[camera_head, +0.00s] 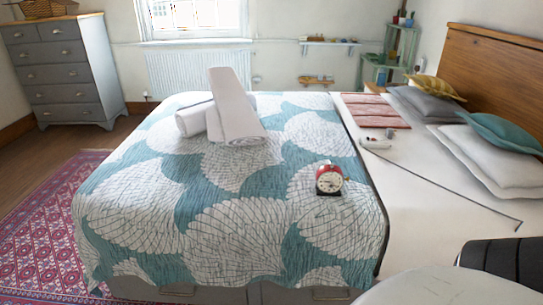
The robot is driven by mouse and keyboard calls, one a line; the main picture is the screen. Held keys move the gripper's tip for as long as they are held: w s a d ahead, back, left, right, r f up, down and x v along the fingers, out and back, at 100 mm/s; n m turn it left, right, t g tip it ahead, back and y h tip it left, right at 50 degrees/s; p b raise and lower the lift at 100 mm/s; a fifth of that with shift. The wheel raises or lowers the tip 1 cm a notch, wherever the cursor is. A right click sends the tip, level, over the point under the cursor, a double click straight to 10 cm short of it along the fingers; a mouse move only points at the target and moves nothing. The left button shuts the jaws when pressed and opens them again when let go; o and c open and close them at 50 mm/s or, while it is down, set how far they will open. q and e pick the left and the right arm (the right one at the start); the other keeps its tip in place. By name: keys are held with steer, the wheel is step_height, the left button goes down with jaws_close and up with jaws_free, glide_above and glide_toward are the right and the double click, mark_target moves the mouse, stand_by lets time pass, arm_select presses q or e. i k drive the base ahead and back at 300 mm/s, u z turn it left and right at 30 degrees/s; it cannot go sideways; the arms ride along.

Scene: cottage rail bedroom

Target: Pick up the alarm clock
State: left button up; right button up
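The alarm clock (329,179) is red with a white face and a dark base. It stands upright on the bed's teal and white patterned quilt (240,220), right of the quilt's middle and near its right side. Its face is turned toward me and nothing covers it. Neither of my grippers shows in this view.
Rolled white towels (239,115) lie on the quilt, behind and left of the clock. The quilt around the clock is clear. Pillows (485,160) and a thin dark rod (450,186) lie at right. A pale rounded surface (450,290) fills the lower right corner.

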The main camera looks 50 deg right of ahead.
mark_target(325, 175)
steer(key=i, duration=0.95)
steer(key=z, duration=0.4)
